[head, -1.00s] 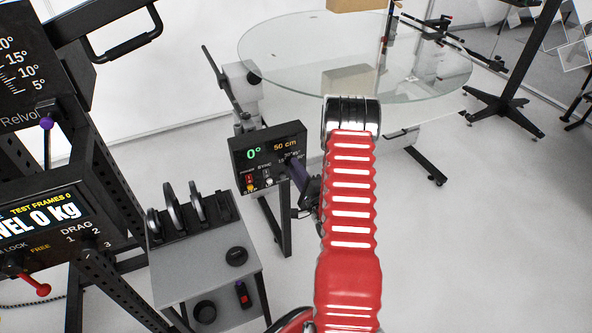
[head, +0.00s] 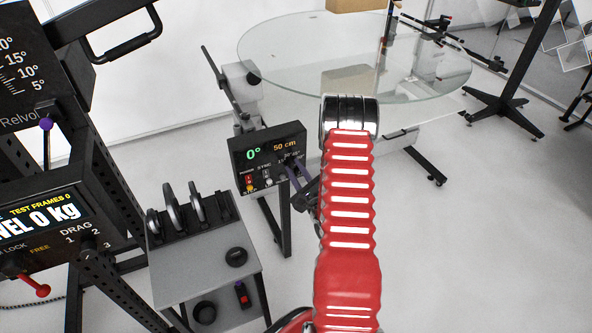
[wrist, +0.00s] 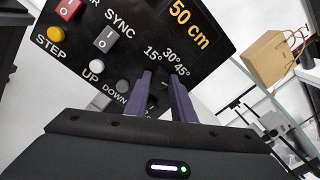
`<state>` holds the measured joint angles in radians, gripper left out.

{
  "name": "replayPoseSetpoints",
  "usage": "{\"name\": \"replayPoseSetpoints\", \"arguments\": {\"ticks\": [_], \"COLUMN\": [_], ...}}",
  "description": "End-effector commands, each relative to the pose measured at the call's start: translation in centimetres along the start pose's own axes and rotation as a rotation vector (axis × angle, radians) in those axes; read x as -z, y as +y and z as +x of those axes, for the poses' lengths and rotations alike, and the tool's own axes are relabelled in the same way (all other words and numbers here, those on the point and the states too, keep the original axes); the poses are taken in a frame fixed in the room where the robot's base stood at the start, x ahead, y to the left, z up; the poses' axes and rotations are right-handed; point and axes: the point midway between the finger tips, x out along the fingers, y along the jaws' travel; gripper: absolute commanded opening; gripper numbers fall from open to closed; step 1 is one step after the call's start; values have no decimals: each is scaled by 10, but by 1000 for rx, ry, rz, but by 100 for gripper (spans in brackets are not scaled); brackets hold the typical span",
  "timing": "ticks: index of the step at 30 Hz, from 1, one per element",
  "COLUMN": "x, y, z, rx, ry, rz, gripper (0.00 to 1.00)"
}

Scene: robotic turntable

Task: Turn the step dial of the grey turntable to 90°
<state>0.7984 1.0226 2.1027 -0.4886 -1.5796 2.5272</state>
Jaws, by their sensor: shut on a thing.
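The turntable has a round glass top (head: 300,60) and a black control panel (head: 240,145). The panel reads 0° in green and 50 cm in orange in the head view. In the wrist view the panel (wrist: 135,12) shows the labels 15°, 30° and 45° just beyond my fingers. My gripper (head: 292,167) is at the right part of the panel. In the wrist view its two purple fingers (wrist: 163,78) are shut on the step dial, with a narrow gap showing between them. The dial itself is mostly hidden by the fingers, so its pointer cannot be read.
On the panel are a yellow STEP button (wrist: 56,33), a white UP button (wrist: 97,66), a DOWN button and rocker switches (wrist: 106,38), left of my fingers. A cart (head: 215,275) with dark discs stands left of the panel.

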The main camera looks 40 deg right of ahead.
Motion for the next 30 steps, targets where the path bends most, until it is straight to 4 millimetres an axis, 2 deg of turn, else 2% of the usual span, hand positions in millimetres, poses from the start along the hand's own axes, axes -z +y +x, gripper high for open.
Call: {"name": "replayPoseSetpoints", "arguments": {"ticks": [1, 12, 13, 18, 21, 30], "x": [4, 4, 4, 2, 2, 1], "y": [0, 0, 1, 1, 1, 1], "z": [-2, -2, -2, -1, -1, -3], "rx": [2, 0, 0, -1, -1, -2], "ry": [13, 13, 13, 7, 5, 2], "rz": [6, 11, 10, 9, 9, 8], "gripper": [0, 0, 25, 37, 42, 42]}}
